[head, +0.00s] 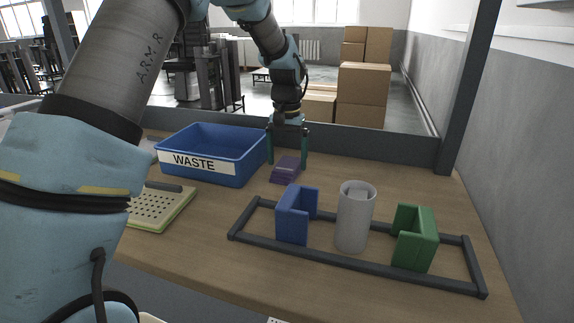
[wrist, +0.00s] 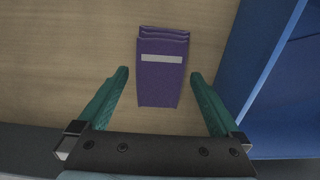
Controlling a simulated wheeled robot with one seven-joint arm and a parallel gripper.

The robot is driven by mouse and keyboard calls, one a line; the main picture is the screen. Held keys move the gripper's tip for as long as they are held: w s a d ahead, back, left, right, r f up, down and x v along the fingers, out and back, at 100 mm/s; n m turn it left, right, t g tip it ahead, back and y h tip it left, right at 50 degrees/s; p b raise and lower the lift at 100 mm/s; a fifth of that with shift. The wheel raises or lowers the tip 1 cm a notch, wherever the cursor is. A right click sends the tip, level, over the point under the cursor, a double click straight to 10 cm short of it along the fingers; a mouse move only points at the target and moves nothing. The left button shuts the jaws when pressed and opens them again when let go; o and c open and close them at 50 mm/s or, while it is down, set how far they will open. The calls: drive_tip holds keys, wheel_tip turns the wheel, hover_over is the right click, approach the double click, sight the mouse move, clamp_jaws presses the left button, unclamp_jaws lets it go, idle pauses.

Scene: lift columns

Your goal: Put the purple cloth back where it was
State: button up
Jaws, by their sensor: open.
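The purple cloth (head: 286,169) lies folded on the table, just right of the blue bin labelled WASTE. In the wrist view the cloth (wrist: 162,75) shows a pale stripe across it and stacked folds at its far end. My gripper (head: 288,160) is above the cloth with its green fingers apart. In the wrist view the open fingers (wrist: 159,80) are on either side of the cloth's near end, with a gap on each side. I cannot tell how high above the table the fingertips are.
The blue WASTE bin (head: 226,166) stands close left of the cloth. A dark frame (head: 350,262) in front holds a blue holder (head: 293,222), a grey cylinder (head: 353,225) and a green holder (head: 411,245). A perforated tray (head: 160,208) is at left. The table right of the cloth is clear.

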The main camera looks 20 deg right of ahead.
sight(287, 165)
wheel_tip(287, 165, up, 10)
drive_tip(key=shift+b, duration=0.4)
idle(0.4)
